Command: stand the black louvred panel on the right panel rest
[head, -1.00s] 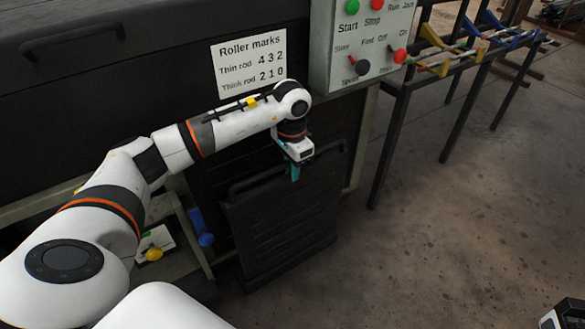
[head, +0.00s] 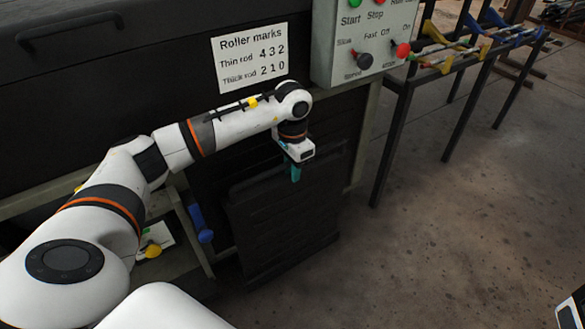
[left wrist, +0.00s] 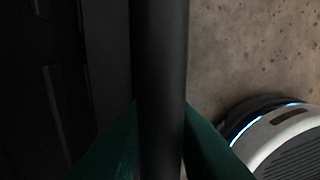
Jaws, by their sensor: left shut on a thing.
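The black louvred panel (head: 280,222) is in the head view, roughly upright and low in front of the dark machine. My left gripper (head: 295,175) is at the panel's top edge, its teal fingers pointing down. In the left wrist view, the teal fingers of that gripper (left wrist: 160,130) are shut on a thick black bar (left wrist: 160,60), the panel's handle. The panel's bottom edge is dark, and I cannot tell whether it touches anything. I cannot make out the right panel rest. My right gripper's fingers are not seen.
A control box (head: 362,45) with knobs sits above right of the panel. A blue-handled lever (head: 200,222) and a yellow knob (head: 153,251) are to its left. A dark-legged rack (head: 400,130) with coloured rods stands at right. The concrete floor (head: 450,240) is clear.

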